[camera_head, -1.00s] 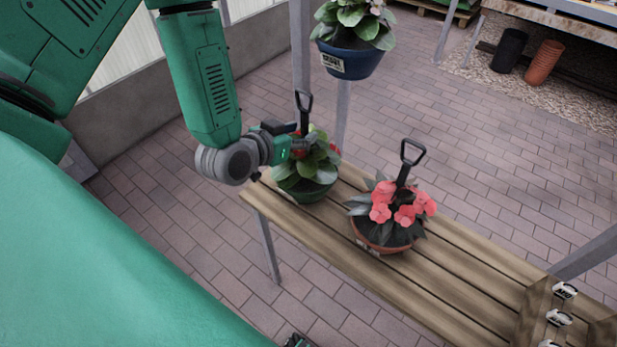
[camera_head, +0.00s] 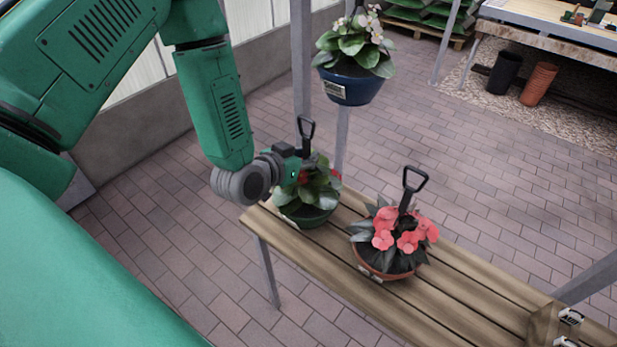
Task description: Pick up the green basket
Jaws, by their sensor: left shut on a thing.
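The green basket (camera_head: 308,217) stands at the left end of the wooden bench, with green leaves, a few red flowers and a black upright handle (camera_head: 306,128). My left gripper (camera_head: 308,166) reaches in from the left over the leaves and is shut on the basket's handle, below its loop. The leaves and gripper partly hide the grip. The basket looks upright and appears to rest on the bench; I cannot tell whether there is a small gap under it. My right gripper is not in view.
A red-brown basket (camera_head: 368,271) with pink-red flowers stands close by on the bench (camera_head: 440,300). A blue basket (camera_head: 352,90) hangs above, beside metal posts. Black (camera_head: 503,74) and orange (camera_head: 538,84) pots stand at the far right. The paved floor behind the bench is clear.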

